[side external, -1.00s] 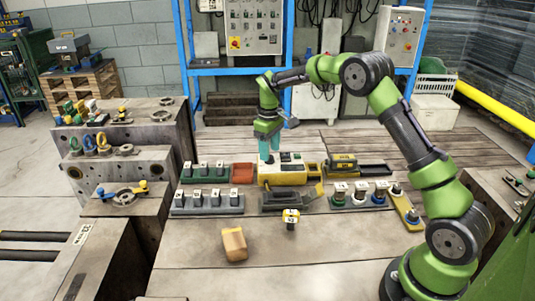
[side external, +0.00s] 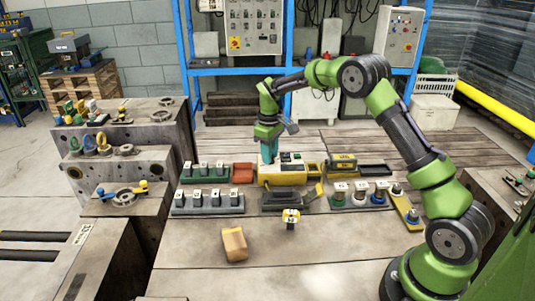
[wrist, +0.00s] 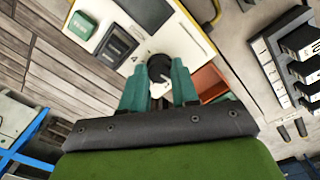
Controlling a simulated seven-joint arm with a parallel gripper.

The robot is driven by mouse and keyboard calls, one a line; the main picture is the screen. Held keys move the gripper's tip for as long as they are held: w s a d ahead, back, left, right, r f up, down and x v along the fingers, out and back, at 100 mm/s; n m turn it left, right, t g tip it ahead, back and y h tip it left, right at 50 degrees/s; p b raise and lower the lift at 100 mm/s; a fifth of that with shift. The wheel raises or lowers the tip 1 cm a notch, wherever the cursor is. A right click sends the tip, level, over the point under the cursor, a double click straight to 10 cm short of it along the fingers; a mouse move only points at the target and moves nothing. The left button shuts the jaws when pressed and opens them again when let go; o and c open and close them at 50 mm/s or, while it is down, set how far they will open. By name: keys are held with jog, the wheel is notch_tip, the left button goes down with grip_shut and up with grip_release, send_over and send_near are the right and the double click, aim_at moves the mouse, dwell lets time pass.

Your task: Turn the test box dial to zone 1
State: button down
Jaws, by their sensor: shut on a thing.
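The test box (side external: 290,176) is a yellow case with a light top panel, standing in the middle of the wooden table. In the wrist view its panel (wrist: 185,32) shows a green label, a dark window and a round black dial (wrist: 158,70) with a light mark. My gripper (side external: 268,160) points down at the left end of the box. In the wrist view its teal fingertips (wrist: 159,78) are on either side of the dial, shut on it. The fingers partly hide the dial, and I cannot read which zone it points to.
A red tray (side external: 243,173) is close on the box's left, with racks of labelled blocks (side external: 207,203) beyond. A dark open case (side external: 286,200) lies in front. The front table is mostly clear.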

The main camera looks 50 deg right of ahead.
jog(key=m, duration=0.3)
jog(key=shift+m, duration=2.3)
jog(key=c, duration=0.8)
grip_release()
jog(key=shift+c, duration=0.2)
notch_tip(320, 180, up, 17)
jog(key=shift+w+a, duration=0.15)
jog(key=shift+a, duration=0.1)
